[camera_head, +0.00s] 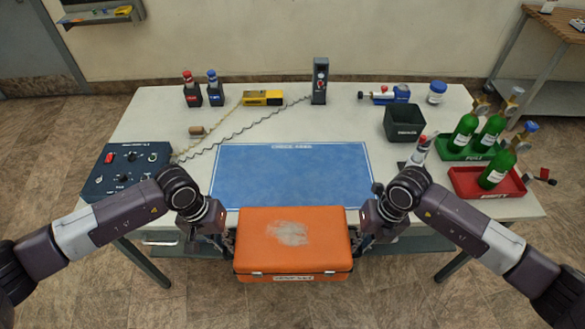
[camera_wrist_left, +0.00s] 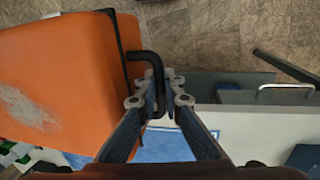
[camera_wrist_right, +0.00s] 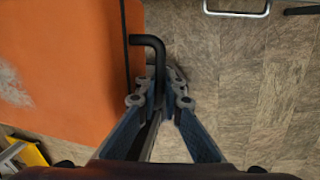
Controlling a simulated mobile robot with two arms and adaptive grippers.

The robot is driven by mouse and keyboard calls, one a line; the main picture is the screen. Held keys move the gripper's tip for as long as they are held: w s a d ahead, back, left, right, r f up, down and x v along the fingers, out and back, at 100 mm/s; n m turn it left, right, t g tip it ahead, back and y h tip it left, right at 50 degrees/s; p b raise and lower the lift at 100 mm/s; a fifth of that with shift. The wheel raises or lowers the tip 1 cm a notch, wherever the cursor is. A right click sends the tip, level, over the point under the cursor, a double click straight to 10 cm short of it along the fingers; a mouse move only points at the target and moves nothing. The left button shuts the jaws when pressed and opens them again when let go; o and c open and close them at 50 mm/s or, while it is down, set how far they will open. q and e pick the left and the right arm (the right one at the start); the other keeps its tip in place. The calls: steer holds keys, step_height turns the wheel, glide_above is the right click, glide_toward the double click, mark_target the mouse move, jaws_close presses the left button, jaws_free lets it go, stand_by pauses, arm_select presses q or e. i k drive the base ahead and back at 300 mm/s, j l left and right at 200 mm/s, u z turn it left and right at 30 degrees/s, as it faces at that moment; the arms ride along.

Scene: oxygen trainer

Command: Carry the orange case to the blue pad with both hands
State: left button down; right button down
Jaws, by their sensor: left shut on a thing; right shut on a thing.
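The orange case (camera_head: 293,240) is at the front edge of the table in the head view, in front of the blue pad (camera_head: 290,175). Its top has a pale scuffed patch. My left gripper (camera_head: 228,243) is at the case's left side, and in the left wrist view it (camera_wrist_left: 160,85) is shut on a black side handle (camera_wrist_left: 146,56). My right gripper (camera_head: 358,240) is at the right side, and in the right wrist view it (camera_wrist_right: 160,85) is shut on the other black handle (camera_wrist_right: 148,41). The case looks level. Its underside is hidden.
The blue pad is bare. A dark control panel (camera_head: 126,172) lies left of it. A black bin (camera_head: 404,121), a green tray (camera_head: 470,148) and a red tray (camera_head: 480,183) with green cylinders (camera_head: 464,133) stand on the right. A dark upright device (camera_head: 320,82) stands behind.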

mark_target(292, 174)
steer(key=i, duration=1)
